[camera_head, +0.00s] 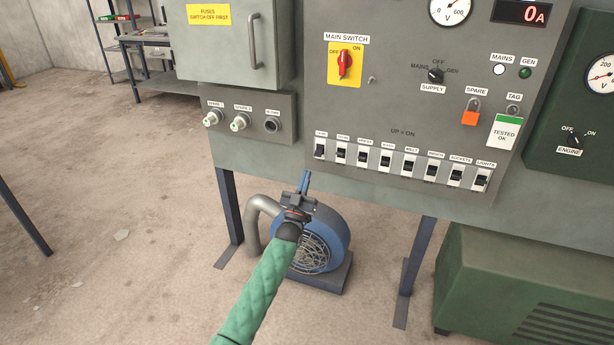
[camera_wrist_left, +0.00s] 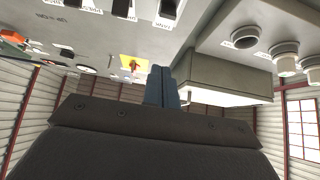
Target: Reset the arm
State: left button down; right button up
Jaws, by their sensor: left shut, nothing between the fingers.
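My left gripper (camera_head: 305,181) is in front of the grey electrical panel (camera_head: 400,80), below its row of breaker switches (camera_head: 386,160). Its blue fingers are together with nothing between them. In the left wrist view the shut fingers (camera_wrist_left: 161,84) point up toward the panel, apart from the switches and the fuse holders. My left arm, in a green sleeve, comes up from the bottom of the head view. My right gripper is in neither view.
A blue blower (camera_head: 337,232) with a grey pipe stands on the floor behind my gripper. The fuse box (camera_head: 228,40) and fuse holders (camera_head: 240,121) are up and left. A green generator (camera_head: 520,285) stands at right. The floor at left is mostly clear.

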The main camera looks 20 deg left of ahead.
pick_arm(q)
jog(key=shift+f, duration=0.1)
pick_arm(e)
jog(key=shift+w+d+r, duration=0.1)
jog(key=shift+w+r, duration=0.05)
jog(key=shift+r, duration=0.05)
